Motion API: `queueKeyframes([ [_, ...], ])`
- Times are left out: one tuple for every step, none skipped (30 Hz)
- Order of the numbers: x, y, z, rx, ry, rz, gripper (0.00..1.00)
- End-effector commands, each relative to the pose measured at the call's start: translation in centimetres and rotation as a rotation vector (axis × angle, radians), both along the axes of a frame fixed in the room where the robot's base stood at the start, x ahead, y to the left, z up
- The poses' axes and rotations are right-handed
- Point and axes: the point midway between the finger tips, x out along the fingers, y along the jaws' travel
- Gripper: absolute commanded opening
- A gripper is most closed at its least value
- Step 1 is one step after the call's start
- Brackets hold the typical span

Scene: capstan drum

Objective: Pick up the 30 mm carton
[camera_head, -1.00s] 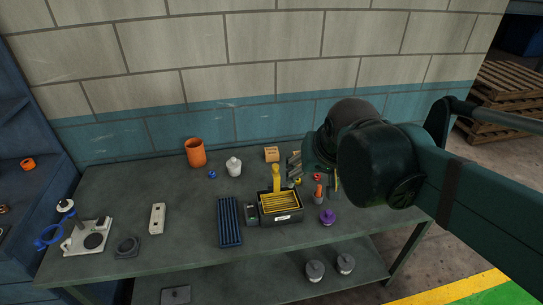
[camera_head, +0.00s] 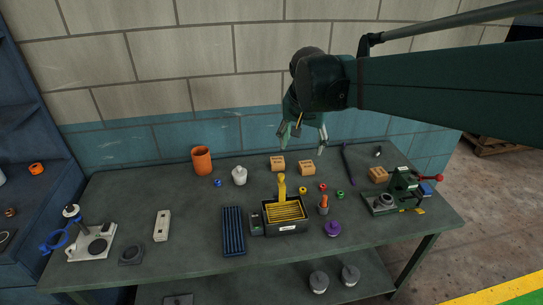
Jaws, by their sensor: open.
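Three tan cartons are on the green-grey bench. One carton (camera_head: 277,163) is at the back middle, a second carton (camera_head: 306,168) is just to its right, and a third carton (camera_head: 378,175) is further right. Their printed labels are too small to read, so I cannot tell which is the 30 mm one. My gripper (camera_head: 303,146) is open and empty, pointing down. In the picture its fingertips are just above the two middle cartons, apart from them.
A black bin with a yellow scoop (camera_head: 285,215) and a blue ribbed tray (camera_head: 233,230) are in front. A white bottle (camera_head: 239,176) and an orange cup (camera_head: 202,160) are left. A green press-like device (camera_head: 400,190) stands right. The wall is close behind.

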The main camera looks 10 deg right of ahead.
Motion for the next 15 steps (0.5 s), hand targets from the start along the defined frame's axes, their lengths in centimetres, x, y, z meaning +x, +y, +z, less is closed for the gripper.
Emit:
queueKeyframes([
  [1.1, 0.0, -0.1, 0.002, 0.005, -0.016, 0.60],
  [1.6, 0.0, -0.2, 0.003, 0.007, -0.028, 0.60],
  [2.4, 0.0, -0.3, 0.004, 0.012, -0.043, 0.60],
  [2.9, 0.0, -0.3, 0.006, 0.016, -0.055, 0.60],
  [3.4, 0.0, -0.4, 0.006, 0.019, -0.066, 0.60],
  [4.1, 0.0, -0.5, 0.009, 0.023, -0.082, 0.60],
  [4.7, 0.1, -0.7, 0.010, 0.026, -0.092, 0.60],
  [5.2, 0.1, -0.8, 0.011, 0.028, -0.104, 0.60],
  [5.9, 0.1, -0.9, 0.012, 0.032, -0.119, 0.60],
  [6.5, 0.1, -1.0, 0.013, 0.035, -0.131, 0.60],
  [7.0, 0.1, -1.2, 0.014, 0.039, -0.143, 0.60],
  [7.7, 0.1, -1.4, 0.015, 0.042, -0.158, 0.60],
  [8.3, 0.2, -1.5, 0.016, 0.044, -0.170, 0.60],
  [8.8, 0.2, -1.7, 0.016, 0.047, -0.181, 0.60],
  [9.5, 0.2, -1.9, 0.017, 0.051, -0.198, 0.60],
])
